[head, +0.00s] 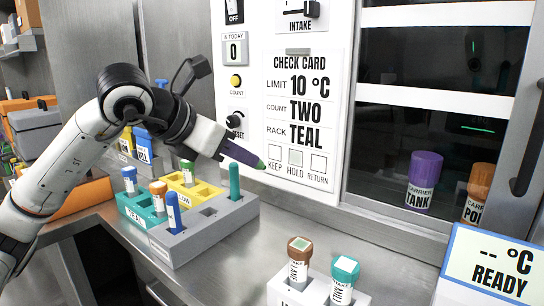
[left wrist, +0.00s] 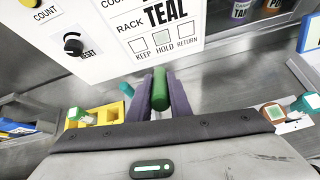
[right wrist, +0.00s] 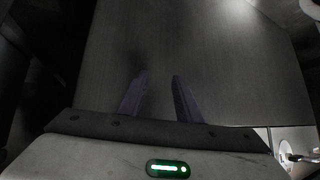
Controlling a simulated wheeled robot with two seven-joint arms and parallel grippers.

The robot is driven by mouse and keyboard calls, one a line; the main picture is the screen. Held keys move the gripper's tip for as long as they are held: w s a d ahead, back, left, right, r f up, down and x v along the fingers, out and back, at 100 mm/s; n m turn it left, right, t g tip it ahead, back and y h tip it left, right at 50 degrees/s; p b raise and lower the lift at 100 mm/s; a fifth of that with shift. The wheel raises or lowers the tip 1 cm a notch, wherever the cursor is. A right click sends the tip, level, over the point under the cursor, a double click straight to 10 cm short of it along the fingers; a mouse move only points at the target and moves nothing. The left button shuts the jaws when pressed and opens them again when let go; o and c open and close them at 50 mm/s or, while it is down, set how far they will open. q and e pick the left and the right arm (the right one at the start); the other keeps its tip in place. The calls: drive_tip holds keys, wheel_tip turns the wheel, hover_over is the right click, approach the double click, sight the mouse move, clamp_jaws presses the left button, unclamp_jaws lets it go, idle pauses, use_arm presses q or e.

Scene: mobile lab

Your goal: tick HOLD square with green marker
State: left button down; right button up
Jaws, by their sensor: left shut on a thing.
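The check card (head: 300,110) is on the white panel, with KEEP, HOLD and RETURN squares along its bottom. The HOLD square (head: 295,158) is the middle one and also shows in the left wrist view (left wrist: 162,39); it looks greyer than its neighbours, and I cannot tell whether that is ink. My left gripper (head: 238,153) is shut on the green marker (left wrist: 160,90). The marker's green tip (head: 260,164) points at the panel near the KEEP square; contact cannot be told. My right gripper (right wrist: 158,95) is open and empty, and shows only in the right wrist view.
Two tubes, brown-capped (head: 299,260) and teal-capped (head: 344,278), stand in a holder at the front. Purple (head: 424,180) and orange (head: 477,195) carriers stand right of the panel.

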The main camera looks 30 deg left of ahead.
use_arm(q)
drive_tip(key=shift+f, duration=0.25)
use_arm(e)
drive_tip(key=shift+f, duration=0.8)
use_arm(q)
drive_tip(key=shift+w+r+p, duration=0.3)
drive_tip(key=shift+w+p, duration=0.05)
drive_tip(key=shift+p, duration=0.15)
drive_tip(key=w+p, duration=0.2)
drive_tip(key=w, duration=0.1)
drive_tip(key=w+p, duration=0.1)
drive_tip(key=w, duration=0.1)
drive_tip(key=shift+d, duration=0.25)
drive_tip(key=shift+w+f+p, duration=0.1)
drive_tip(key=shift+w+p, duration=0.35)
drive_tip(key=shift+w, duration=0.3)
use_arm(e)
drive_tip(key=shift+s+r, duration=0.1)
drive_tip(key=shift+r, duration=2.35)
use_arm(q)
drive_tip(key=shift+w+d+p, duration=0.1)
drive_tip(key=shift+w+p, duration=0.4)
drive_tip(key=shift+w, duration=0.35)
use_arm(e)
drive_tip(key=shift+r, duration=0.5)
use_arm(q)
drive_tip(key=shift+d, duration=0.1)
